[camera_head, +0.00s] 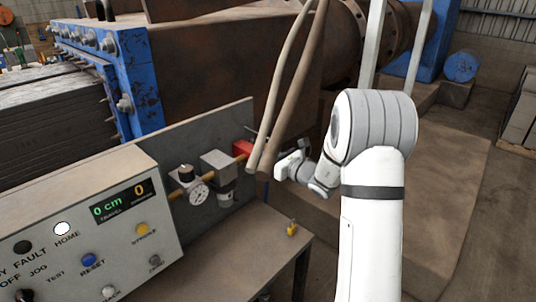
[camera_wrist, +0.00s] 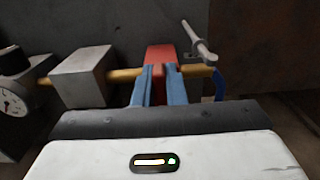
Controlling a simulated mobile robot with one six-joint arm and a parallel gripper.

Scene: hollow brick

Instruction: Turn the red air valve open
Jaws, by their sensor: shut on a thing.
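The red air valve (camera_head: 242,147) sits on a brass pipe at the right end of the air line on the grey back plate. In the wrist view its red part (camera_wrist: 159,54) stands between the two blue fingers of my gripper (camera_wrist: 158,76), which are shut on it. In the head view my gripper (camera_head: 290,165) is at the valve's right, partly hidden behind two hanging hoses. A grey T-shaped rod (camera_wrist: 199,44) stands just right of the red part. The fingers hide the valve's lower part.
Left of the valve are a grey box unit (camera_head: 216,162) and a pressure gauge (camera_head: 198,193). A control panel (camera_head: 90,225) reads 0 cm. Two brown hoses (camera_head: 287,85) hang close to my wrist.

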